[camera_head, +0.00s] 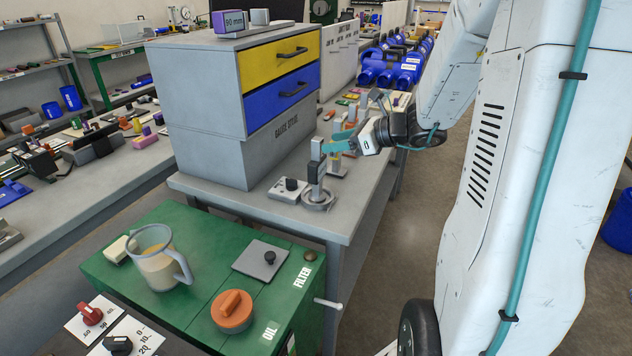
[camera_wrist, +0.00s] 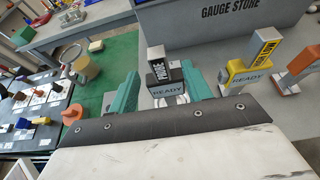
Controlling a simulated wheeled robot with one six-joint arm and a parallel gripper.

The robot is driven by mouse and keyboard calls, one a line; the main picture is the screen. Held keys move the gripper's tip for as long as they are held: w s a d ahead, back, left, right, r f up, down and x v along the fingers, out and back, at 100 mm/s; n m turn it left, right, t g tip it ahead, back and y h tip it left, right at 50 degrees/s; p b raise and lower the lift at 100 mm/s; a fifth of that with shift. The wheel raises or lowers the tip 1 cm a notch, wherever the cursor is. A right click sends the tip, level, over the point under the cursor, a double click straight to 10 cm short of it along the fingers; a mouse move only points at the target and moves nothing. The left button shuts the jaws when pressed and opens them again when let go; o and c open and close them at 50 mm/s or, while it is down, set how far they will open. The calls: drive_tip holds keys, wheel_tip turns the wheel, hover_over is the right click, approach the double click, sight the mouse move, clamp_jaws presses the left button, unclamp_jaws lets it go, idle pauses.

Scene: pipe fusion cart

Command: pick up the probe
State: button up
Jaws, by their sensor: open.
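A grey upright piece with a dark block, whose white lettering seems to read PROBE (camera_wrist: 165,71), shows in the wrist view above a READY plate (camera_wrist: 167,88). I take it to be the grey post (camera_head: 317,165) on a round base near the bench's front end in the head view. My gripper (camera_wrist: 160,72) is open, its teal fingers on either side of the probe. In the head view my gripper (camera_head: 330,146) is level with the post's upper part. I cannot tell whether the fingers touch it. The lower part of the probe is partly hidden in the wrist view.
A yellow tool (camera_wrist: 252,62) on a READY stand and an orange one (camera_wrist: 297,66) stand to the right. A knob box (camera_head: 290,188) sits beside the post. The grey gauge cabinet (camera_head: 215,155) rises behind. A green cart (camera_head: 190,225) carries a jug (camera_head: 158,262).

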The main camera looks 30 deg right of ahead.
sight(317, 170)
drive_tip(key=x, duration=0.7)
drive_tip(key=shift+w+a+r, duration=0.2)
clamp_jaws()
